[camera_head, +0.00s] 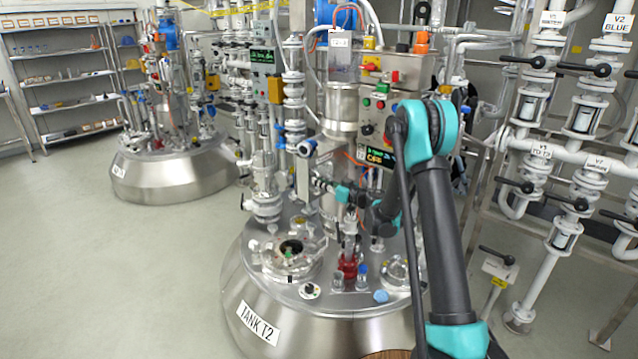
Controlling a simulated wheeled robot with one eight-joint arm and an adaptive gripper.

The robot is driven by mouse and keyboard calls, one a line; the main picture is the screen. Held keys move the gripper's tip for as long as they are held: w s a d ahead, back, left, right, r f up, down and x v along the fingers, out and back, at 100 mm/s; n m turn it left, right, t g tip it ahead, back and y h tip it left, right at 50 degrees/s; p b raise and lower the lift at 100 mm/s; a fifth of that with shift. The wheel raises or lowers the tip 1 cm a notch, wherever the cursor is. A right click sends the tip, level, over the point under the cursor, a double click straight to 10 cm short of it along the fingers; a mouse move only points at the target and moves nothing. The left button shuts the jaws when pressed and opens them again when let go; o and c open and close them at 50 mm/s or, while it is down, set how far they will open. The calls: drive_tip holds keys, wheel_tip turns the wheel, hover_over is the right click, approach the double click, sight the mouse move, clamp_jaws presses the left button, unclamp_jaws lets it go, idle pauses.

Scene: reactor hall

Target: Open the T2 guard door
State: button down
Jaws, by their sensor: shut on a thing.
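The tank labelled TANK T2 (258,322) stands in the middle of the camera_head view, a wide steel vessel with fittings on its lid. A steel column (341,103) rises from the lid. A pale upright panel (303,178) below it looks like the T2 guard door; I cannot tell how far it stands open. My gripper (320,184) is at the right side of this panel, reaching in from the right. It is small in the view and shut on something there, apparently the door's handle. The fingertips and the held part are hard to make out.
A control box (378,118) with buttons and a lit display stands behind my arm. Valve pipes (570,150) fill the right. Another tank (175,175) stands back left. The left floor is clear.

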drive_tip(key=c, duration=1.6)
unclamp_jaws()
drive_tip(key=v, duration=1.2)
